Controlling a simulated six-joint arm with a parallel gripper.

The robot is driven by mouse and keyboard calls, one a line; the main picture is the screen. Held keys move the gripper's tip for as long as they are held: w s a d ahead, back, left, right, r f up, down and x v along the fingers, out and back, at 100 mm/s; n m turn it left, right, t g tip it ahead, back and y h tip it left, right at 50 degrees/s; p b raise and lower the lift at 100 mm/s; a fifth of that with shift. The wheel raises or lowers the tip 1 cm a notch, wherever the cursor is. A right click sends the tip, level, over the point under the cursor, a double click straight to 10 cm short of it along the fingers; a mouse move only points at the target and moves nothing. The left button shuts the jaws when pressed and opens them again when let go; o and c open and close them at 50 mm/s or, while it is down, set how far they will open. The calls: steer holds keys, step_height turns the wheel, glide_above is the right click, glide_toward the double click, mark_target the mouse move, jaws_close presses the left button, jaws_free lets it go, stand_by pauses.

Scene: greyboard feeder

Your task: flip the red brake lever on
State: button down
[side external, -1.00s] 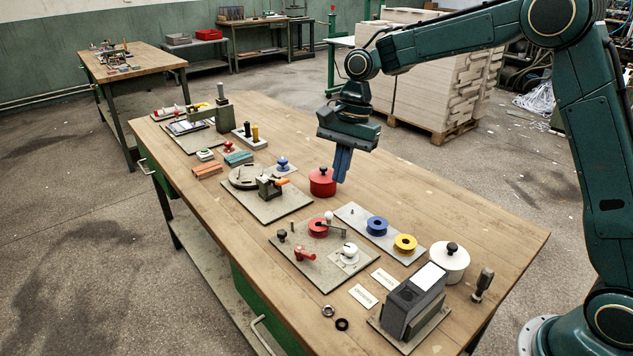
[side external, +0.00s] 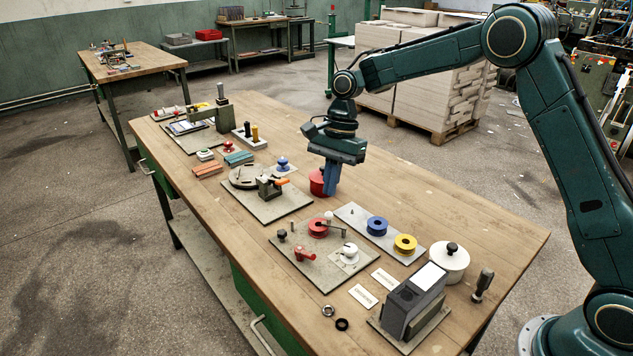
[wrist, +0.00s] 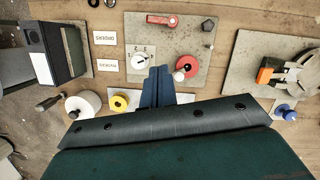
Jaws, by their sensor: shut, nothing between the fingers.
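The red brake lever (side external: 305,254) lies on the grey board (side external: 322,280) at the front of the bench. In the wrist view the red lever (wrist: 162,20) lies near the top, its arm reaching left from its round pivot. My gripper (side external: 330,193) is shut and empty, pointing down above the bench, behind the board and apart from the lever. In the wrist view my gripper's fingers (wrist: 157,72) are together.
A plate with a blue spool (side external: 377,226) and a yellow spool (side external: 405,244) lies right of the board. A red pot (side external: 317,182) is partly hidden by my gripper. A white pot (side external: 449,260) and a grey box (side external: 412,303) stand at the right.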

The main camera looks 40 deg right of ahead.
glide_toward(306, 256)
steer(key=d+f, duration=0.2)
steer(key=f, duration=0.1)
steer(key=d+f, duration=0.1)
steer(key=shift+w+d+f, duration=0.3)
steer(key=shift+d+f, duration=0.05)
steer(key=shift+f, duration=0.05)
steer(key=shift+s+a+f, duration=0.1)
steer(key=shift+a+f, duration=0.1)
steer(key=shift+a, duration=0.25)
steer(key=shift+s+a+f, duration=0.15)
steer(key=shift+a+f, duration=0.05)
steer(key=shift+a, duration=0.25)
steer(key=shift+s+a+f, duration=0.2)
steer(key=shift+a+f, duration=0.25)
steer(key=shift+a, duration=0.25)
